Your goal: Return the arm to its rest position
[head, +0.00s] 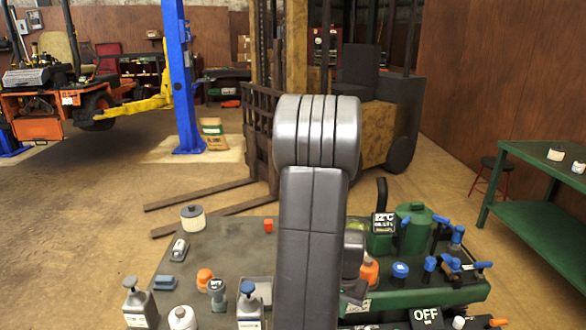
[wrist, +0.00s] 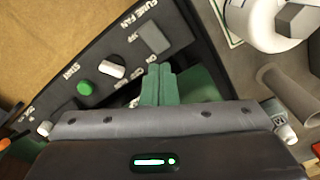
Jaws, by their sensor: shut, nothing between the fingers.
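My arm (head: 312,225) rises through the middle of the head view, its grey rounded joint at the top. It hides part of the bench behind it. My gripper (wrist: 158,72) shows in the wrist view as two green fingers pressed together, with nothing between them. The fingertips lie in the picture just below a dark control panel (wrist: 52,92) with a green START button, a white knob and a FUME FAN switch. I cannot tell whether they touch it. In the head view the fingers are not clearly seen.
A cluttered bench (head: 225,250) holds several bottles, cans and blue-handled valves close around my arm. A forklift (head: 385,105) stands behind it, forks pointing left. A blue lift post (head: 180,80) and raised orange mower (head: 40,105) are at left. A green table (head: 540,205) is at right.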

